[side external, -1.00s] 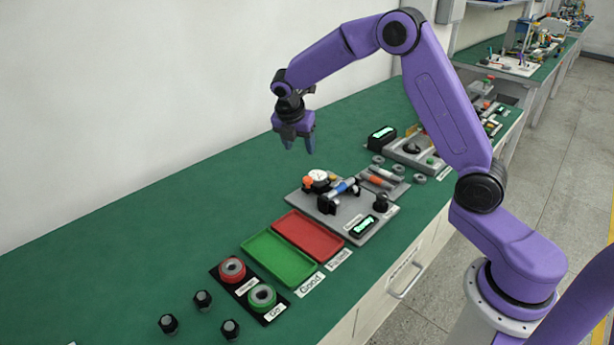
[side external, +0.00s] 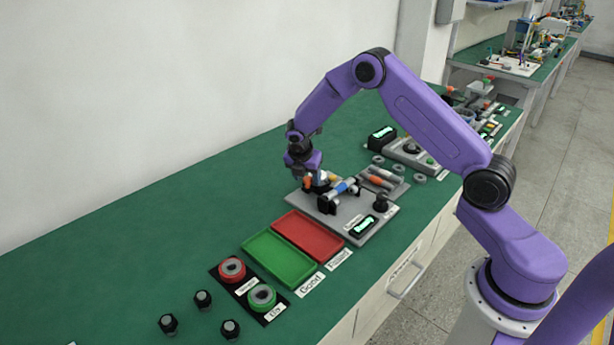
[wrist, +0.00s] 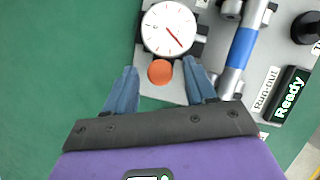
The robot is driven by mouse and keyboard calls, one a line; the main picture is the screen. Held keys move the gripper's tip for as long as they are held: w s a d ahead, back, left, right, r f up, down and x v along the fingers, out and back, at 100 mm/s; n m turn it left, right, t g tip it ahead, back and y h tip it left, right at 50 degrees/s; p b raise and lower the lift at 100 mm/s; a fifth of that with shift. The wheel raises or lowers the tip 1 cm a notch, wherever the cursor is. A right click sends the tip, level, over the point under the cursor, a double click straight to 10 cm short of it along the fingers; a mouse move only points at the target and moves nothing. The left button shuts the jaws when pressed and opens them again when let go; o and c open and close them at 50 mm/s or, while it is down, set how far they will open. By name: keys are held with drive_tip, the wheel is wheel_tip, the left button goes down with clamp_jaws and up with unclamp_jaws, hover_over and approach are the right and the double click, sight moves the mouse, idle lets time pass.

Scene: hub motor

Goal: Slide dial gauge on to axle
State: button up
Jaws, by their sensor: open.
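The dial gauge (wrist: 168,28) has a round white face with a red needle and an orange knob (wrist: 160,72) at its near side. It sits on the grey fixture plate (side external: 353,226). The axle (wrist: 242,48), a metal shaft with a blue middle band, lies on the plate to the right of the gauge; it also shows in the side view (side external: 345,186). My gripper (wrist: 158,70) is open, with one finger on each side of the orange knob. I cannot tell whether the fingers touch it. In the side view my gripper (side external: 304,174) hides most of the gauge.
A Ready display (wrist: 289,94) labelled Runout and a black knob (wrist: 306,28) are on the plate. Red (side external: 308,236) and green (side external: 268,258) trays and red and green rings lie to the front left.

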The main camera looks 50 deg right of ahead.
clamp_jaws()
drive_tip(key=shift+s+f, duration=0.1)
drive_tip(key=shift+s, duration=1.65)
drive_tip(key=shift+c, duration=0.4)
unclamp_jaws()
drive_tip(key=shift+s, duration=0.1)
drive_tip(key=shift+o, duration=0.4)
drive_tip(key=v, duration=1.7)
drive_tip(key=shift+r, duration=0.25)
